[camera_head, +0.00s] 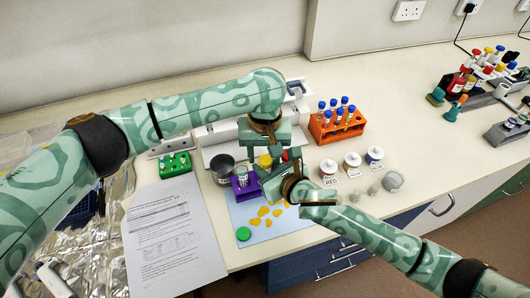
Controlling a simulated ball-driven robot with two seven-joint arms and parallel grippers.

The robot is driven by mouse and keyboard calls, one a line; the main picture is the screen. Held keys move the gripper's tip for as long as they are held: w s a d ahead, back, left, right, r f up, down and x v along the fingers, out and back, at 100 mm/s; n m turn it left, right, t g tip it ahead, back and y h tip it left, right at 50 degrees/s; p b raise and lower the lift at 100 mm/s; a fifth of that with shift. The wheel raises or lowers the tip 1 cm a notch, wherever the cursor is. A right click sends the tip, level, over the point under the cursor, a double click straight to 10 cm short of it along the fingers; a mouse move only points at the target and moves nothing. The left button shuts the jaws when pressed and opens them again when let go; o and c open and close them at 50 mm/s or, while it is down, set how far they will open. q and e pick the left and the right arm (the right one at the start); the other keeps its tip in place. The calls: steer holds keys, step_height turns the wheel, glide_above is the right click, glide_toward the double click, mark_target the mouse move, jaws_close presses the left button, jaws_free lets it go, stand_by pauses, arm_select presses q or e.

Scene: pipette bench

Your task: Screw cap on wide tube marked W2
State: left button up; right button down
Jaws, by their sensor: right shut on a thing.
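A purple rack (246,188) stands on the light blue mat (297,221), with a clear tube (242,175) upright in it. I cannot read any W2 mark. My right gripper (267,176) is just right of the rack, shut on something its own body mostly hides. My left gripper (266,149) is above and behind it, close to the right one; its fingers are too small and overlapped to tell open from shut. A yellow top (265,161) and a red one show between the grippers. A round green piece, perhaps a cap (243,233), lies at the mat's left.
An orange rack (337,129) of blue-capped tubes stands at the back right. Labelled jars (328,170) stand right of the grippers. A dark round pot (222,168), a green rack (175,164) and a paper sheet (172,238) are left. Yellow pieces (264,211) lie on the mat.

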arm_select(q)
steer(key=shift+s+d, duration=0.1)
steer(key=shift+r, duration=2.25)
steer(key=shift+c, duration=0.2)
steer(key=shift+r, duration=0.15)
step_height(320, 180, up, 3)
steer(key=n, duration=0.3)
steer(key=shift+r, duration=0.1)
